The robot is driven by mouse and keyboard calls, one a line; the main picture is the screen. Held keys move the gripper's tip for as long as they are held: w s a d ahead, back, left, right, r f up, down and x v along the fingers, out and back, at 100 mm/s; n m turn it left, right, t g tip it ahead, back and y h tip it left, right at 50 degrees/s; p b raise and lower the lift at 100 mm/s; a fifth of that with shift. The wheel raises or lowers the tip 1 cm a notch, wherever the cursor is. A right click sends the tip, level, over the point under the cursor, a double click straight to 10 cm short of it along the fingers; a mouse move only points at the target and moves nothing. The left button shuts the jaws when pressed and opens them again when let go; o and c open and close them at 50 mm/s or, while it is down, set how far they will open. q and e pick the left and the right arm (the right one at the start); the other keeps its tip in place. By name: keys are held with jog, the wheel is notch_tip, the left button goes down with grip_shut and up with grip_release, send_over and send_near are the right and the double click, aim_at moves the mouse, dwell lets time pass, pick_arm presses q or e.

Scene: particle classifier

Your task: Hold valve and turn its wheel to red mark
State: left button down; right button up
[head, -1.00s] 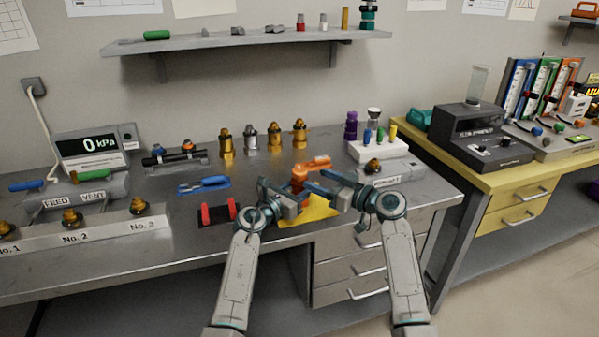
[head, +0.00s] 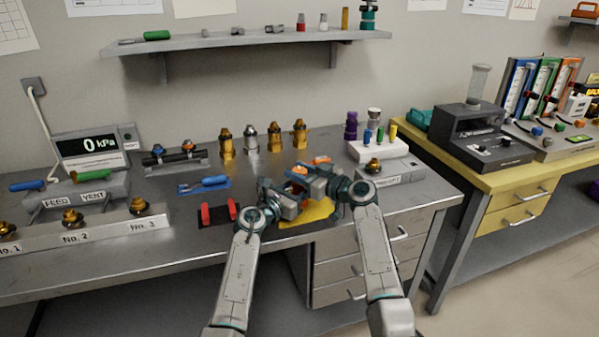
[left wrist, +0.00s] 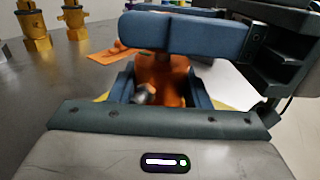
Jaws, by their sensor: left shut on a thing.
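The orange valve (head: 298,171) is upright above the yellow pad (head: 312,211), mostly hidden by both grippers in the head view. My left gripper (head: 290,197) is shut on its body; in the left wrist view the orange body (left wrist: 163,82) sits between the two blue fingers, with a small grey metal part facing the camera. My right gripper (head: 312,178) reaches in from the right at the valve's top. One of its blue fingers (left wrist: 190,35) crosses in front of the valve's upper part. Whether it grips the wheel is hidden. I cannot make out the red mark.
A black stand with red uprights (head: 219,212) and a blue-handled tool (head: 208,183) lie to the left. Brass and silver fittings (head: 250,140) stand behind. Another orange part (head: 321,160) lies just behind the grippers. A white block with coloured pegs (head: 378,150) is at the right.

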aim_at(299, 170)
jog(key=shift+s+a+m+t+h, duration=0.1)
jog(key=shift+a+m+t+h, duration=0.05)
jog(key=shift+m+t+h, duration=0.95)
jog(key=shift+c, duration=0.3)
jog(key=shift+m+t+h, duration=1.2)
jog(key=shift+t+h, duration=0.1)
jog(key=shift+h, duration=0.3)
jog(key=o, duration=1)
jog(key=shift+c, duration=0.2)
jog(key=shift+r, duration=0.1)
notch_tip(299, 170, up, 10)
jog(key=shift+f, duration=0.1)
